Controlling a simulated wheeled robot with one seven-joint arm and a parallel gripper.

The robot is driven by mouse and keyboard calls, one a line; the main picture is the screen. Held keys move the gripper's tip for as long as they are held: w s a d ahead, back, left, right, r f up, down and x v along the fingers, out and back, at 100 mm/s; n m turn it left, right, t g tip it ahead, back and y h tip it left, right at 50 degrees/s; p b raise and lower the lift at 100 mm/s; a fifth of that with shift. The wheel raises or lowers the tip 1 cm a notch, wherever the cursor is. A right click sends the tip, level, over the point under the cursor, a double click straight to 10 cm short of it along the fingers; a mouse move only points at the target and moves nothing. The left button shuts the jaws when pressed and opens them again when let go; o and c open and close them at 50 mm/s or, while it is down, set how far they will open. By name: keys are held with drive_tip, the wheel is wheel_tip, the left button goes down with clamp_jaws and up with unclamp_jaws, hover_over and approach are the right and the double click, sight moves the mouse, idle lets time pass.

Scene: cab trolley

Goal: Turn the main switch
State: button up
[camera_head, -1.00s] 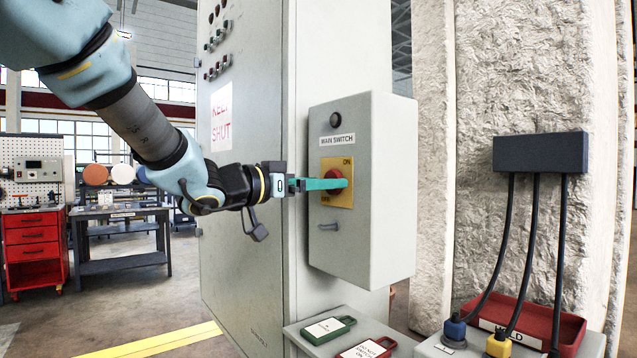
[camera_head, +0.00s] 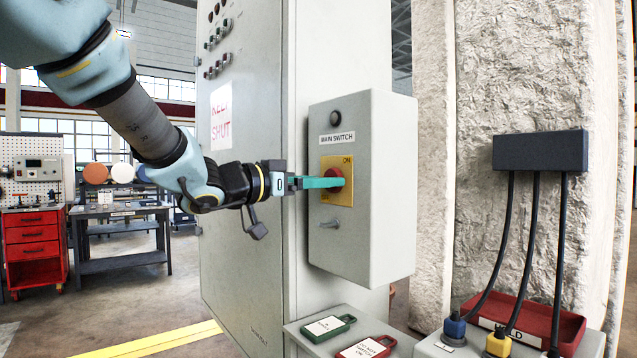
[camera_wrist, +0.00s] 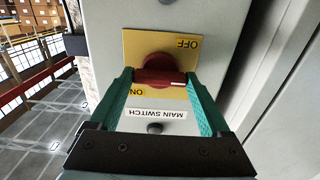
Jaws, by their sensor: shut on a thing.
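The main switch is a red rotary knob (camera_head: 336,173) on a yellow plate (camera_head: 347,196) marked ON and OFF, on the front of a grey box (camera_head: 387,180) labelled MAIN SWITCH. My gripper (camera_head: 338,183) reaches it from the left with its teal fingers. In the wrist view the knob (camera_wrist: 158,66) shows its red grip bar lying crosswise between the two fingertips of my gripper (camera_wrist: 160,78), which are shut on it. The bar has a small white mark near its right end. The fingers hide part of the knob and the OFF label in the head view.
A dark round lamp (camera_head: 335,118) sits above the switch and a small grey latch (camera_head: 329,224) below it. A tall grey cabinet (camera_head: 245,230) stands left. Below are a green tag (camera_head: 345,321), a red tag (camera_head: 384,343) and a red tray (camera_head: 560,325) near cabled plugs.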

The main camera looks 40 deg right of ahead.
drive_tip(key=shift+f+m+b, duration=0.1)
drive_tip(key=shift+m+b, duration=0.2)
drive_tip(key=m+b, duration=0.3)
drive_tip(key=m, duration=0.1)
drive_tip(key=shift+f, duration=0.15)
drive_tip(key=m+b, duration=0.3)
drive_tip(key=m, duration=0.1)
drive_tip(key=shift+b, duration=0.35)
drive_tip(key=m+b, duration=0.3)
drive_tip(key=m, duration=0.2)
drive_tip(key=shift+b, duration=0.35)
drive_tip(key=shift+m+b, duration=1.6)
drive_tip(key=shift+m, duration=0.5)
drive_tip(key=o, duration=1.2)
drive_tip(key=shift+r, duration=0.2)
